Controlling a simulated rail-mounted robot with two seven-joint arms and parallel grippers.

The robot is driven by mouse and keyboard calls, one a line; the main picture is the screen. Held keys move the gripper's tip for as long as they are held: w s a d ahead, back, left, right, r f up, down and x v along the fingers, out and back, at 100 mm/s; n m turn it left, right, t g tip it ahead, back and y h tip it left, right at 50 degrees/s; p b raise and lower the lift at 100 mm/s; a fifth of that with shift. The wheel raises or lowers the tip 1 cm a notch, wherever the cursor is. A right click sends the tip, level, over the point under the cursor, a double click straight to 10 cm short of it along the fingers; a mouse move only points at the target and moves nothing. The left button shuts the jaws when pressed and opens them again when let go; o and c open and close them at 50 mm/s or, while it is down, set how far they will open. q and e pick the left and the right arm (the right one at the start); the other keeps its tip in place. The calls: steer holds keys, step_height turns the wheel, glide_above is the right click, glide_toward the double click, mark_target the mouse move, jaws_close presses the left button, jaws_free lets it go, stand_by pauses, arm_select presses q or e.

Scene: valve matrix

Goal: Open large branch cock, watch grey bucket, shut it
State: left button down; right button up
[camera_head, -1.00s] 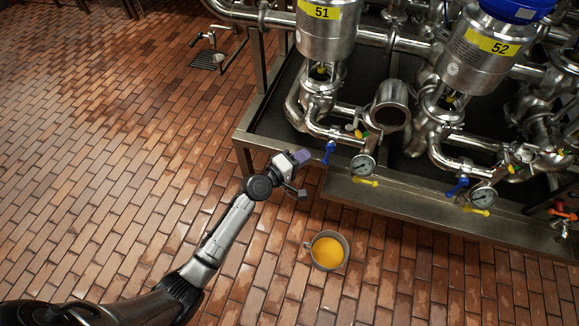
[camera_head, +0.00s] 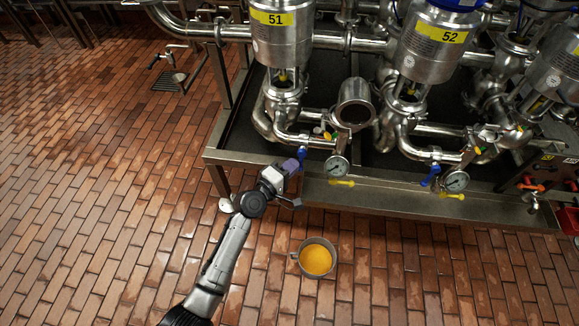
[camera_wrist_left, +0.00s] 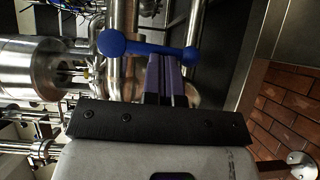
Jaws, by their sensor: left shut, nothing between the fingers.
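A blue-handled cock (camera_head: 302,154) sits on the pipework below tank 51, beside a round gauge. In the left wrist view the blue lever (camera_wrist_left: 145,47) lies across the picture, right at the tips of my fingers. My left gripper (camera_head: 291,165) has purple fingers and is shut and empty. Its tips are at the lever; I cannot tell whether they touch. The grey bucket (camera_head: 302,246) stands on the floor in front of the rig with orange liquid in it. No falling stream shows above it. My right gripper is not in view.
A yellow lever (camera_head: 342,183) sits below the gauge (camera_head: 337,167). Another blue lever (camera_head: 430,176) is under tank 52. The rig's steel front edge (camera_head: 400,206) runs behind the bucket. A floor drain (camera_head: 168,81) lies at upper left. The brick floor at left is open.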

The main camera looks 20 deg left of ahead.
arm_select(q)
steer(key=shift+d+f+n, duration=0.15)
steer(key=shift+d+n, duration=0.15)
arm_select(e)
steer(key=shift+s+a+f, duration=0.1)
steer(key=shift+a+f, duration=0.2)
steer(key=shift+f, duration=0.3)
arm_select(q)
steer(key=w+a+p+v, duration=0.1)
steer(key=a+v, duration=0.1)
steer(key=v, duration=1.1)
steer(key=shift+a+f, duration=0.15)
steer(key=shift+a, duration=0.25)
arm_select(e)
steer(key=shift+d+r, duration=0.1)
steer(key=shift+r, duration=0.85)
arm_select(q)
steer(key=shift+w, duration=0.1)
